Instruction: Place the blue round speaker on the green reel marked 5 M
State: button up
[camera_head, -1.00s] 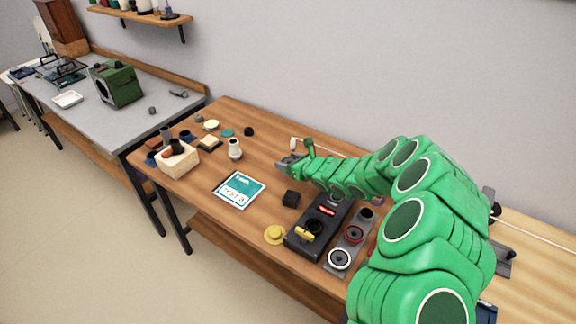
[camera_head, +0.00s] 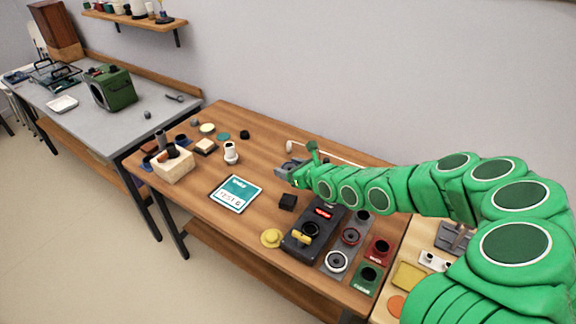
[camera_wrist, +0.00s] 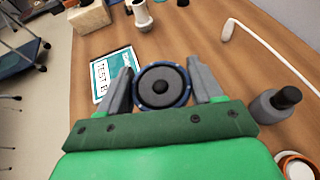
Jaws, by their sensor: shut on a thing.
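My gripper (camera_head: 290,170) is over the back middle of the wooden table. In the wrist view my gripper (camera_wrist: 159,72) is shut on the blue round speaker (camera_wrist: 160,88), a dark cone with a blue rim, its face toward the camera. The fingers press on its left and right sides. In the head view the speaker is too small to tell from the fingers. A green square piece with a dark round centre (camera_head: 368,278) lies at the table's right front, and a teal disc (camera_head: 223,136) lies at the back left. I cannot make out a 5 M mark on either.
A white rod (camera_wrist: 265,48) lies behind.

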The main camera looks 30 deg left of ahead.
jog(key=shift+s+d+r, duration=0.5)
jog(key=shift+s+d, duration=0.25)
jog(key=shift+s+d+r, duration=0.45)
jog(key=shift+s+d, duration=0.25)
jog(key=shift+s, duration=0.05)
